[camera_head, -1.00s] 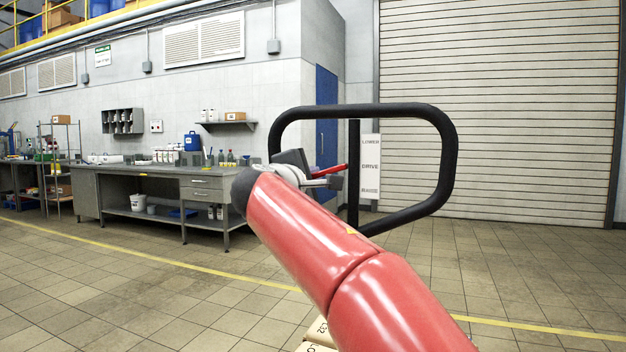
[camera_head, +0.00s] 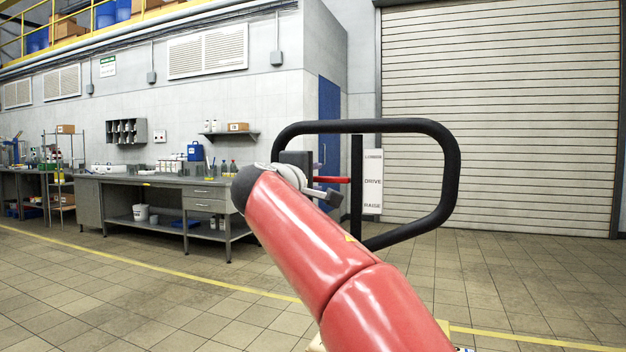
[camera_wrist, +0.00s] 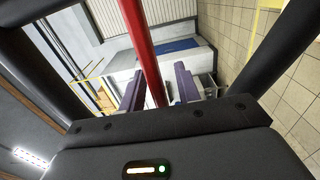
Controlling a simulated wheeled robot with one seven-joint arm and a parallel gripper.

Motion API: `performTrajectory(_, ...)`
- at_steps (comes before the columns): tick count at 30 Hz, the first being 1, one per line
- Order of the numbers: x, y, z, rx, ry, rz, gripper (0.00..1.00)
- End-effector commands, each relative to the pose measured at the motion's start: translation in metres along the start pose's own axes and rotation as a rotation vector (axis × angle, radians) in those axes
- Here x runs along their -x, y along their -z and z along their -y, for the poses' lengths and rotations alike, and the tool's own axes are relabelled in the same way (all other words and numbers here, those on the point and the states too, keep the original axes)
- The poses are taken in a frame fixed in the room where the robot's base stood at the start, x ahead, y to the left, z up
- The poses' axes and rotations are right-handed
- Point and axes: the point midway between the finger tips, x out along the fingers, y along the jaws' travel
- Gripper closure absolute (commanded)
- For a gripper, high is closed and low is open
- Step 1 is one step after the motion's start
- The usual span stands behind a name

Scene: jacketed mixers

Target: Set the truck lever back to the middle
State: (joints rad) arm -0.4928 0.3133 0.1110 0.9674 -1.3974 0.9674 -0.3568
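The truck's red lever (camera_head: 332,180) shows in the head view beside the black post of the truck's looped handle (camera_head: 452,170). It looks about level, at the height of the word DRIVE on the white label (camera_head: 373,182). In the wrist view the red lever (camera_wrist: 143,45) runs down between the two fingers of my gripper (camera_wrist: 159,70). The fingers stand apart, with a visible gap on the lever's right side; contact on its left is unclear. In the head view my red arm hides part of the gripper and the lever's near end.
The black handle loop surrounds the lever area and its bars pass close on both sides in the wrist view. A grey workbench (camera_head: 160,182) stands along the back wall at left. A roller shutter (camera_head: 510,120) is behind. The tiled floor between is clear.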

Motion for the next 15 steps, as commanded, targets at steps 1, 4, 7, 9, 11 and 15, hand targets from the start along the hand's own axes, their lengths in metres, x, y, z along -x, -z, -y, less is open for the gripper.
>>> performTrajectory(1, 0.001, 0.000, 0.000, 0.000, 0.000, 0.000, 0.67)
performTrajectory(4, 0.008, 0.000, 0.000, -0.001, -0.001, -0.001, 0.67)
performTrajectory(7, 0.023, 0.001, 0.001, 0.000, -0.001, -0.003, 0.67)
performTrajectory(9, 0.036, 0.001, 0.001, -0.001, -0.002, -0.003, 0.67)
performTrajectory(11, 0.046, 0.001, 0.001, -0.001, -0.001, -0.004, 0.67)
performTrajectory(15, 0.066, 0.001, 0.001, -0.001, 0.000, -0.003, 0.67)
